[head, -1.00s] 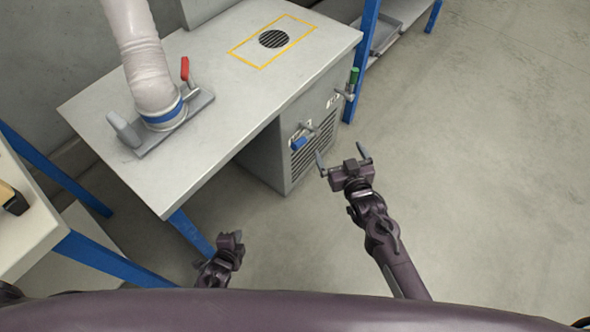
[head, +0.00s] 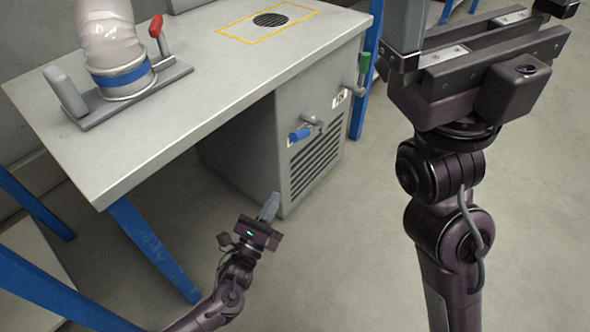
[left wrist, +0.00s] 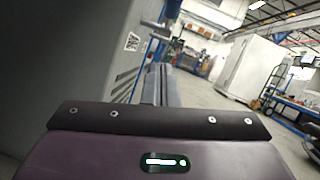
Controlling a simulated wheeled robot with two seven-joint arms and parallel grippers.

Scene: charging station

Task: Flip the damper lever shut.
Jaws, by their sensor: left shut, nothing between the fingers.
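A hose with a blue collar stands in a grey base plate (head: 135,93) on the bench. A red-handled lever (head: 157,30) stands upright on that plate, right of the hose; a thick grey handle (head: 66,92) rises at its left end. Below the bench, the grey cabinet front carries a blue-handled lever (head: 300,134) and a green-handled one (head: 364,62). I cannot tell by sight which is the damper lever. My left gripper (head: 270,203) is shut and empty, low by the cabinet's bottom corner, below the blue handle. My right gripper (head: 480,25) is open and empty, raised close to the camera.
The bench top (head: 195,110) is clear around a yellow-outlined round grille (head: 270,20). The cabinet (head: 250,150) has a slatted vent below the levers. Blue legs (head: 150,250) stand left of my left arm. The floor to the right is open.

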